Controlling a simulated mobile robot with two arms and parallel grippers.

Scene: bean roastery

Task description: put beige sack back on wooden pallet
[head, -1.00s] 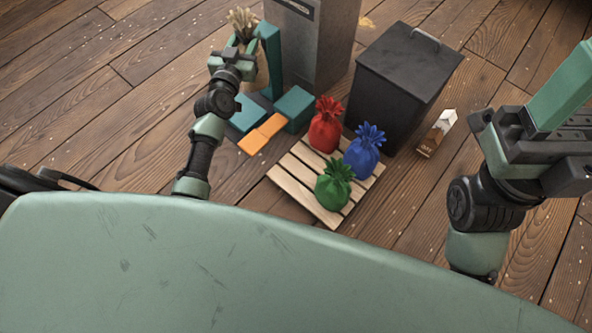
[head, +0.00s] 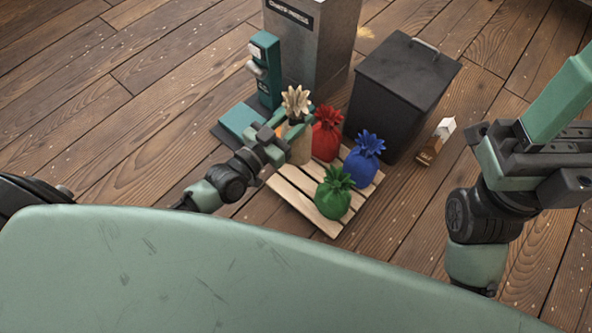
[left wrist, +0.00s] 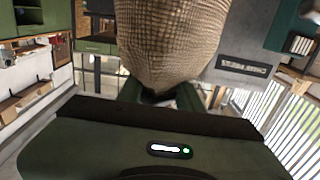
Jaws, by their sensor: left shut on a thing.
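The beige sack (head: 300,148) has a frilled tied top and is in the grip of my left gripper (head: 283,148). In the head view it appears over the back left part of the wooden pallet (head: 297,201); I cannot tell whether it touches the slats. In the left wrist view the woven sack (left wrist: 170,40) fills the upper middle, close to the gripper. A red sack (head: 327,134), a blue sack (head: 364,156) and a green sack (head: 334,192) stand on the pallet. My right gripper (head: 535,160) is off to the right, away from the pallet; its fingertips are not clear.
A dark lidded bin (head: 405,85) stands behind the pallet, and a tall grey machine (head: 313,50) stands behind left. A teal device (head: 265,72) is beside it. A small brown and white carton (head: 436,141) stands right of the bin. Floor at the left is clear.

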